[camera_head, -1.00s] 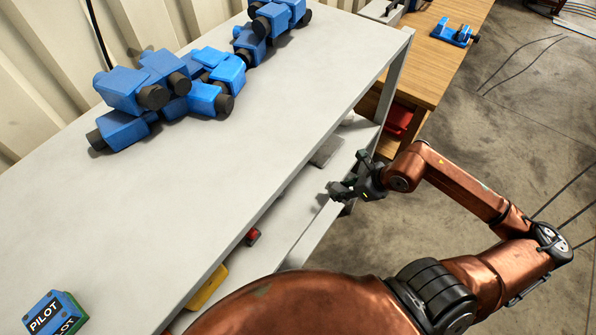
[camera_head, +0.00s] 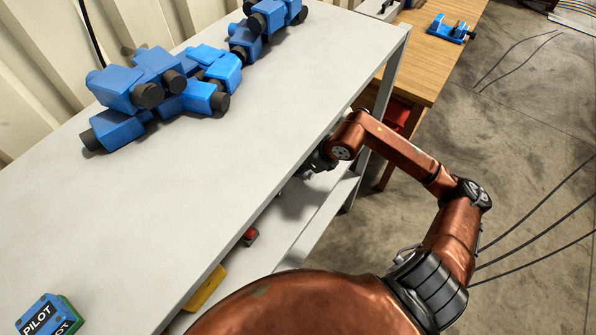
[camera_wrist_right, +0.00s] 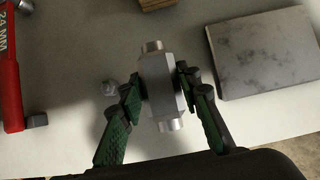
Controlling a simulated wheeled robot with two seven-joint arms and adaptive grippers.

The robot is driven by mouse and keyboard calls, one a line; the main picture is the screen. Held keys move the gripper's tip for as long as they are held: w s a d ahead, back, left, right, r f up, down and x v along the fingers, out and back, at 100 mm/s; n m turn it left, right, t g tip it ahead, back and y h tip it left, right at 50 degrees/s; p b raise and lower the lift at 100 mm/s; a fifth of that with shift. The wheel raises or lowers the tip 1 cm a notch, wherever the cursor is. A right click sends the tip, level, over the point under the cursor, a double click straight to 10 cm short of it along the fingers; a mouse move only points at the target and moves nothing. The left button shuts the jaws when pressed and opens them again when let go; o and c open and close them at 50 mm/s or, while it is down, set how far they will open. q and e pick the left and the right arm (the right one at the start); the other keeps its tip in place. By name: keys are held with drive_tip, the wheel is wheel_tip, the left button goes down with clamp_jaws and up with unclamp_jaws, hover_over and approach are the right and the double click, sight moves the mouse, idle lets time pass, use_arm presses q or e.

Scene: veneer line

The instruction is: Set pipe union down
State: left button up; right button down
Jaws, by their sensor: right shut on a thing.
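The pipe union (camera_wrist_right: 160,85) is a grey metal fitting with a faceted middle and a short round stub at each end. In the right wrist view it sits between the fingers of my right gripper (camera_wrist_right: 160,88), which is shut on it. It is over a pale shelf surface (camera_wrist_right: 230,112); I cannot tell whether it touches the shelf. In the head view my right gripper (camera_head: 312,165) reaches under the white table top, onto the lower shelf (camera_head: 318,205), and is mostly hidden by the table edge. The union cannot be made out there. My left gripper is not in view.
In the wrist view a grey plate (camera_wrist_right: 265,52) lies to the right, a hex nut (camera_wrist_right: 109,85) to the left, and a red tool marked 24 MM (camera_wrist_right: 10,75) at far left. Blue blocky fittings (camera_head: 165,85) and a PILOT box (camera_head: 48,315) are on the table top (camera_head: 200,190).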

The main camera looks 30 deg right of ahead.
drive_tip(key=shift+w+f, duration=0.15)
drive_tip(key=shift+f, duration=1.55)
drive_tip(key=c, duration=1.4)
unclamp_jaws()
drive_tip(key=shift+f, duration=0.1)
drive_tip(key=v, duration=1.2)
drive_tip(key=shift+p, duration=0.4)
drive_tip(key=shift+a, duration=0.1)
